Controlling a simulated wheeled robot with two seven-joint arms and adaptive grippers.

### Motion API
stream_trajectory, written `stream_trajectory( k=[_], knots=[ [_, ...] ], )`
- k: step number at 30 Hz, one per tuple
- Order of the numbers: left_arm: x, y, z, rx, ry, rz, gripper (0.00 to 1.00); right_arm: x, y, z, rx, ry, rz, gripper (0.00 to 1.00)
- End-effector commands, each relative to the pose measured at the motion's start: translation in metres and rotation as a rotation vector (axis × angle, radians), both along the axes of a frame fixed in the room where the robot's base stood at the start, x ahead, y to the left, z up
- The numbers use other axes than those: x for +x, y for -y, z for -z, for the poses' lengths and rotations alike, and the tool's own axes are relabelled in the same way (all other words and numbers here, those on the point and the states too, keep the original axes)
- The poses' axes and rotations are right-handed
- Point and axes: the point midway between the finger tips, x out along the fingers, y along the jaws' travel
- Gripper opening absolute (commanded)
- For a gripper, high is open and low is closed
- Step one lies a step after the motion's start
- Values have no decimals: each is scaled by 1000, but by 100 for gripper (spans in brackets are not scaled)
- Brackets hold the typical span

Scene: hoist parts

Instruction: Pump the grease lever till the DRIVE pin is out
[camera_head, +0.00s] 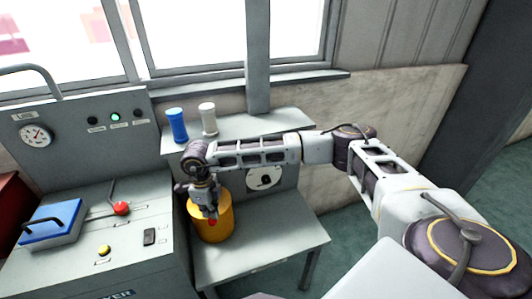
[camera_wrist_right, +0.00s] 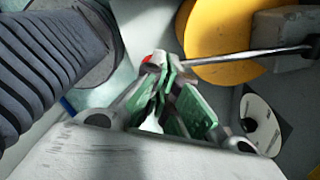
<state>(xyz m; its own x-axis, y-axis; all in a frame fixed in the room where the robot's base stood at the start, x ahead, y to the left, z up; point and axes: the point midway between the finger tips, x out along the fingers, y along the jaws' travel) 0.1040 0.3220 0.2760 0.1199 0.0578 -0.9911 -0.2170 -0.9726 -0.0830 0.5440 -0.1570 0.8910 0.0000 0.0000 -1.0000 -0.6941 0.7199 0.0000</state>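The grease pump is a yellow drum (camera_head: 218,228) on the low grey bench; it also shows in the right wrist view (camera_wrist_right: 222,40). Its lever (camera_wrist_right: 240,56) is a thin metal rod that runs from a grey block to a red knob (camera_wrist_right: 148,58) at my fingertips. My right gripper (camera_head: 209,213) points down in front of the drum, with the red knob just below it. Its green-padded fingers (camera_wrist_right: 158,70) converge around the knob and mostly cover it. No part I can make out as the DRIVE pin shows. My left gripper is not in view.
A grey console (camera_head: 90,230) with a gauge, lamps, a red knob and a blue block stands at the left. A blue bottle (camera_head: 176,125) and a white bottle (camera_head: 208,119) stand on the ledge behind. A white disc (camera_head: 264,178) is on the panel behind the drum. The bench's right part is clear.

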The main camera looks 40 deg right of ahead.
Motion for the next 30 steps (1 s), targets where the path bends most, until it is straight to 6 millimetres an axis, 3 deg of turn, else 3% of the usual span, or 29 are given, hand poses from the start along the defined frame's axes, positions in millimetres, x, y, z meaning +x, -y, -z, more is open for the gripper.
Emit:
stream_trajectory(
  k=[8, 14, 30],
  knots=[
    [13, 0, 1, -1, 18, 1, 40, 1, 1, 7, -1, 1, 1, 0],
    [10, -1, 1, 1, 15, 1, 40, 1, 1, 5, -1, 1, 1, 0],
    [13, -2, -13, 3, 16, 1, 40, -2, 0, -22, -1, 0, 0, 0]
  ],
)
